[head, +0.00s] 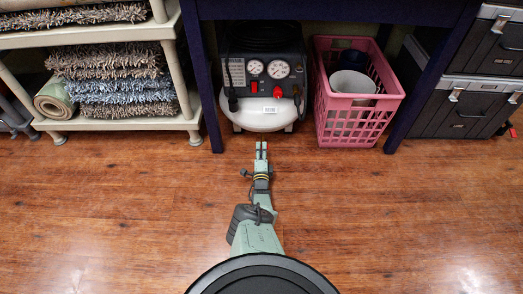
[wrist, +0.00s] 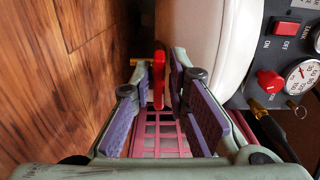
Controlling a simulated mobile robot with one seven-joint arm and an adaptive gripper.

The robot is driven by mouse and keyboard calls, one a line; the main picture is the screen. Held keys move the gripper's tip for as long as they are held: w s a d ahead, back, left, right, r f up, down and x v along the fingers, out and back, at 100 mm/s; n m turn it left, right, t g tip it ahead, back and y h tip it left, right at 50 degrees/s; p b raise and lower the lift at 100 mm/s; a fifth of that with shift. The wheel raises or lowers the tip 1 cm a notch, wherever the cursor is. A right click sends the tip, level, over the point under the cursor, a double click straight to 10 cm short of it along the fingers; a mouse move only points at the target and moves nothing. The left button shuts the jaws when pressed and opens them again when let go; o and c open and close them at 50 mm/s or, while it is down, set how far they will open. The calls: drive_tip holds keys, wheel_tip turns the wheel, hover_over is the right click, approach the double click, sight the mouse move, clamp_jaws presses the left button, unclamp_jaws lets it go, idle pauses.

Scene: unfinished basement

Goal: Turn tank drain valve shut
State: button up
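The air compressor (head: 265,50) stands under the dark blue table, with its white tank (head: 262,118) low at the front; the tank fills the upper middle of the wrist view (wrist: 205,35). The red drain valve handle (wrist: 159,78) shows beside the tank, with a bit of brass fitting (wrist: 137,61) to its left. My gripper (wrist: 160,85) has its purple-padded fingers apart, one on each side of the red handle. I cannot tell whether either finger touches it. In the head view my gripper (head: 261,151) is at the tank's lower front, and the handle is hard to make out.
A pink basket (head: 335,118) holding a white container stands right of the compressor. A shelf with rolled and folded rugs (head: 110,85) is at left, dark cases (head: 465,105) at right. Table legs (head: 210,110) flank the space. The wooden floor (head: 110,210) in front is clear.

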drive_tip(key=shift+o, duration=1.1)
